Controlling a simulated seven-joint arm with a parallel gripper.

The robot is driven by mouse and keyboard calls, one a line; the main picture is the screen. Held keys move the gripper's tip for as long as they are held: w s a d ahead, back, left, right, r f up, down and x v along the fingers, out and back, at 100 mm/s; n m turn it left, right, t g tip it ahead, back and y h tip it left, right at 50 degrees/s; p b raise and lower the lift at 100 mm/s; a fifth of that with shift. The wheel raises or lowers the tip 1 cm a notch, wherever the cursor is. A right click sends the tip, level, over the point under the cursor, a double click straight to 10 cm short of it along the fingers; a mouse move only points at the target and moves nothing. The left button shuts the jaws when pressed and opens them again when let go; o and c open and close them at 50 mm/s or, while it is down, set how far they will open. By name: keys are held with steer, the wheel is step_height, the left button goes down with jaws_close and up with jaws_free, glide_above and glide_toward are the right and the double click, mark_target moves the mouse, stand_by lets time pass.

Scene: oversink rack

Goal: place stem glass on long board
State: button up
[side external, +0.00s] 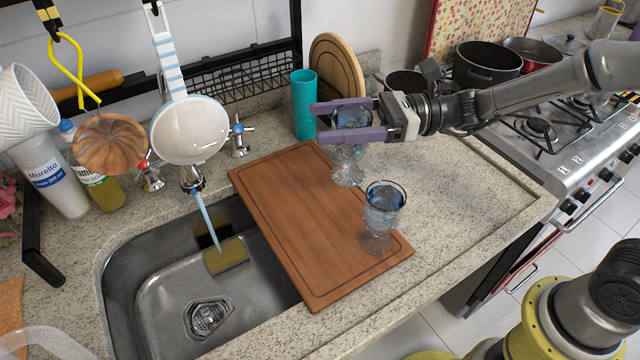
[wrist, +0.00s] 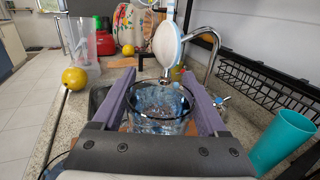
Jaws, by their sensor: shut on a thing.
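My gripper (side external: 318,122) is shut on a blue-tinted clear stem glass (side external: 347,165), its two purple fingers on either side of the bowl. In the wrist view the glass's dark-rimmed bowl (wrist: 160,98) lies between the fingers. The glass is upright, near the far right edge of the brown wooden long board (side external: 290,215). I cannot tell whether its foot touches the board or hangs above it. A second, similar stem glass (side external: 383,210) stands upright on the board's near right part. The board lies partly over the sink.
A teal cup (side external: 304,105) stands on the counter behind the board, close to my fingertips; it also shows in the wrist view (wrist: 283,143). The faucet and a white strainer (side external: 188,130) are left, above the sink (side external: 170,290). The board's left and middle are clear.

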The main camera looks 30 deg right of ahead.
step_height(320, 180, down, 8)
stand_by(0.5)
steer(key=shift+f, duration=0.2)
steer(key=o, duration=1.4)
steer(key=shift+o, duration=0.2)
steer(key=shift+d+r, duration=0.1)
steer(key=shift+r, duration=0.05)
steer(key=v, duration=1.2)
steer(key=shift+s, duration=0.1)
